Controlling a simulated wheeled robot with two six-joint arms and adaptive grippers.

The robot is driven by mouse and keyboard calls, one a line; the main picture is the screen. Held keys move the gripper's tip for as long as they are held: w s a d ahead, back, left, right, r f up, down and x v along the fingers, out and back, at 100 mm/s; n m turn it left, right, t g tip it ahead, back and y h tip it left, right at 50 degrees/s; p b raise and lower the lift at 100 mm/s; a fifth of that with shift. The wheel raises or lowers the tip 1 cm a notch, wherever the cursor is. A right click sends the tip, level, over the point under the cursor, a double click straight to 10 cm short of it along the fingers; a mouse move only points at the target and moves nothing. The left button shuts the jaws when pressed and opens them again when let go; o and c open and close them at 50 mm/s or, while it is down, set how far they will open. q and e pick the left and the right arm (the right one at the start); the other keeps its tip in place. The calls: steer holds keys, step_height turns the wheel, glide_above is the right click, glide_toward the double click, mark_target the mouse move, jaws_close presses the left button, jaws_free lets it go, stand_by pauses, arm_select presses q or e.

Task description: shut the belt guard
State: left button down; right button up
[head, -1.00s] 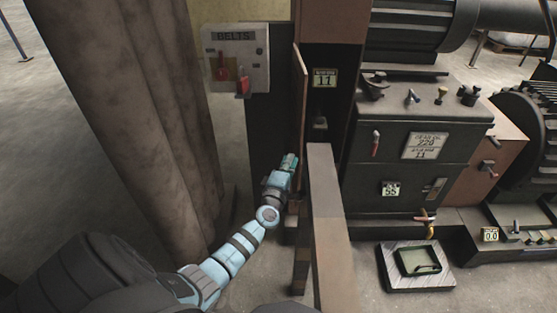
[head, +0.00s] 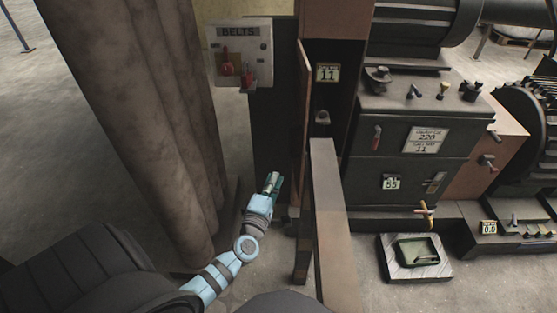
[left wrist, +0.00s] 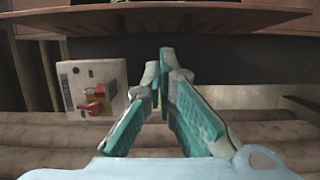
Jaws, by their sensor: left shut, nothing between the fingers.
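I take the belt guard (head: 304,95) to be the thin brown panel seen nearly edge-on in the head view. It stands out from the left side of a dark, open compartment, which shows a label reading 11. My left gripper (head: 273,181) is shut and empty, low and to the left of the panel, with a visible gap between them. In the left wrist view the teal fingers (left wrist: 165,62) come together at their tips. A brown edge (left wrist: 160,16) crosses the top of that view; I cannot tell if it is the guard. My right gripper is out of view.
A BELTS switch box (head: 240,52) with red controls is behind my left gripper. A brown beam (head: 338,230) runs toward me, just right of the gripper. A thick brown curtain-like column (head: 150,130) stands left. The dark machine (head: 410,140) fills the right.

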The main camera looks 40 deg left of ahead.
arm_select(q)
steer(key=s+a+f+m+h+b, duration=0.1)
steer(key=s+a+f+m+b, duration=0.1)
steer(key=a+f+m+b, duration=0.35)
steer(key=n+t+h+b, duration=0.1)
steer(key=h+b, duration=0.5)
steer(key=b, duration=0.4)
glide_toward(300, 151)
steer(key=a, duration=0.3)
steer(key=w+d, duration=0.2)
steer(key=w, duration=0.1)
steer(key=w+d+p, duration=0.1)
steer(key=shift+w+d+r, duration=0.1)
steer(key=shift+w+r, duration=0.05)
steer(key=shift+r, duration=0.15)
steer(key=shift+w+d+f, duration=0.1)
